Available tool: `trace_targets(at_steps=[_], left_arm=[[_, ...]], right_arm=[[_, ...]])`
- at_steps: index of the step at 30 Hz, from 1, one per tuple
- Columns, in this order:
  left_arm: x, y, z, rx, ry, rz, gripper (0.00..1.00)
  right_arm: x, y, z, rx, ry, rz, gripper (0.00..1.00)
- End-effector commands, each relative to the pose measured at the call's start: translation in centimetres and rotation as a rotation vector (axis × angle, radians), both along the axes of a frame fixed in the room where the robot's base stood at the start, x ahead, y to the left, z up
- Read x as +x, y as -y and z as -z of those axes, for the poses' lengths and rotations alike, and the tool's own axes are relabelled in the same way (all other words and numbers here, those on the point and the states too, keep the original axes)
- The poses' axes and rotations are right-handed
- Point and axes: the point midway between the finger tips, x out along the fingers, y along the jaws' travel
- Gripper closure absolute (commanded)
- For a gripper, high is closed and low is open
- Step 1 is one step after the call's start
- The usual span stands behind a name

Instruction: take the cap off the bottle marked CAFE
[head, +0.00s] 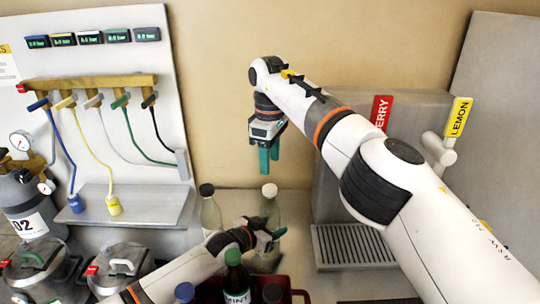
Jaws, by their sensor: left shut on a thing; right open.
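A clear bottle (270,208) with a white cap (269,190) stands upright in the middle of the head view. My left gripper (272,236) is shut around its body, below the shoulder. No CAFE marking can be read on it; the front is partly hidden by the gripper. My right gripper (269,160) is open and empty, fingers pointing down, a little above the white cap and apart from it. Another clear bottle (210,213) with a black cap stands to the left, its lower part hidden by my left arm.
A red crate (297,292) at the front holds a dark bottle marked MINT (236,278) and other capped bottles. Lidded pots (121,268) stand at left. A drip grate (352,246) and taps marked LEMON (459,117) are at right.

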Motion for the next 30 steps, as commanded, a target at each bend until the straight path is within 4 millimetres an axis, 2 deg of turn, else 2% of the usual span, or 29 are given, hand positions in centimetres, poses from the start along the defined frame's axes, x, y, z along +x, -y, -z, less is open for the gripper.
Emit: trace_targets(at_steps=[15,20,27,28,30], left_arm=[[0.0,0.0,0.0,0.0,0.0,0.0,1.0],[0.0,0.0,0.0,0.0,0.0,0.0,1.0],[0.0,0.0,0.0,0.0,0.0,0.0,1.0],[0.0,0.0,0.0,0.0,0.0,0.0,1.0],[0.0,0.0,0.0,0.0,0.0,0.0,1.0]], right_arm=[[0.0,0.0,6.9,-0.001,-0.001,0.008,0.5],[0.0,0.0,7.7,0.0,-0.001,0.007,0.5],[0.0,0.0,7.8,0.0,0.0,0.007,0.5],[0.0,0.0,7.8,0.0,0.0,0.007,0.52],[0.0,0.0,7.8,0.0,0.0,0.007,0.63]])
